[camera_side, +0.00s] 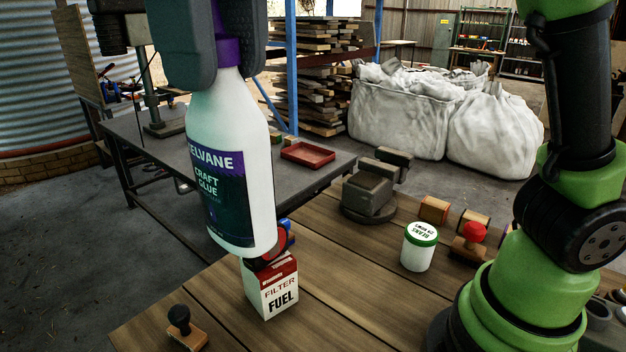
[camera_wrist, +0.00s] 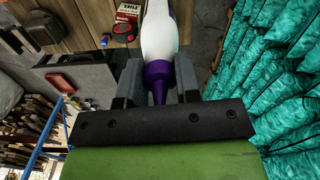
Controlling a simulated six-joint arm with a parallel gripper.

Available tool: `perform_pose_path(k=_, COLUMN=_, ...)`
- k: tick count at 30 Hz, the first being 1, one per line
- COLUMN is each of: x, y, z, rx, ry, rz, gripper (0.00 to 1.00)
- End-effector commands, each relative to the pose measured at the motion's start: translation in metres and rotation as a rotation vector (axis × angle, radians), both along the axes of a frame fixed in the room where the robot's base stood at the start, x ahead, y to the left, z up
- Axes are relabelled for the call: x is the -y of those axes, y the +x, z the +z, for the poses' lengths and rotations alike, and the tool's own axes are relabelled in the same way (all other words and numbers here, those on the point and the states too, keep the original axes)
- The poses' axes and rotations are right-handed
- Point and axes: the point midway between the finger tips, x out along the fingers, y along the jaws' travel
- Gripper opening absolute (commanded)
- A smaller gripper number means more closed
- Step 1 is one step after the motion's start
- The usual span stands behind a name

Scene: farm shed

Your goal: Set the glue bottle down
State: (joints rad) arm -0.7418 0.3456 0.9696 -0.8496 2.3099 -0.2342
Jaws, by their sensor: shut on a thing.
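The glue bottle (camera_side: 231,160) is white with a purple neck and a dark label. It hangs nearly upright, slightly tilted, in the side view. My gripper (camera_side: 222,45) is shut on it at the neck and upper part. In the side view its base overlaps the top of the fuel filter box (camera_side: 272,290); I cannot tell whether they touch. In the wrist view the bottle (camera_wrist: 159,35) runs from between the two fingers (camera_wrist: 158,82) toward the wooden table (camera_wrist: 85,22).
On the wooden table (camera_side: 335,270) stand a white jar with a green lid (camera_side: 420,245), a vise (camera_side: 372,188), wooden stamps (camera_side: 434,209) and a black-handled stamp (camera_side: 184,326). Bare boards show right of the box.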

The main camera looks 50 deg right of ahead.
Motion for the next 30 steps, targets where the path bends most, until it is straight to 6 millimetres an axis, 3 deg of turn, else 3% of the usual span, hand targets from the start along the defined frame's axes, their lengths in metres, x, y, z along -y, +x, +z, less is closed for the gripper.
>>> perform_pose_path(k=5, x=0.045, y=0.041, z=-0.028, rx=-0.006, ry=-0.01, rz=-0.092, gripper=0.0)
perform_pose_path(k=9, x=0.1, y=0.073, z=-0.061, rx=-0.008, ry=-0.006, rz=-0.204, gripper=0.0)
perform_pose_path(k=14, x=0.166, y=0.091, z=-0.099, rx=-0.009, ry=0.0, rz=-0.333, gripper=0.0)
perform_pose_path(k=18, x=0.216, y=0.088, z=-0.134, rx=-0.01, ry=0.002, rz=-0.296, gripper=0.0)
perform_pose_path(k=24, x=0.245, y=0.074, z=-0.163, rx=-0.005, ry=0.005, rz=-0.066, gripper=0.0)
perform_pose_path(k=30, x=0.252, y=0.069, z=-0.185, rx=-0.005, ry=0.006, rz=0.025, gripper=0.0)
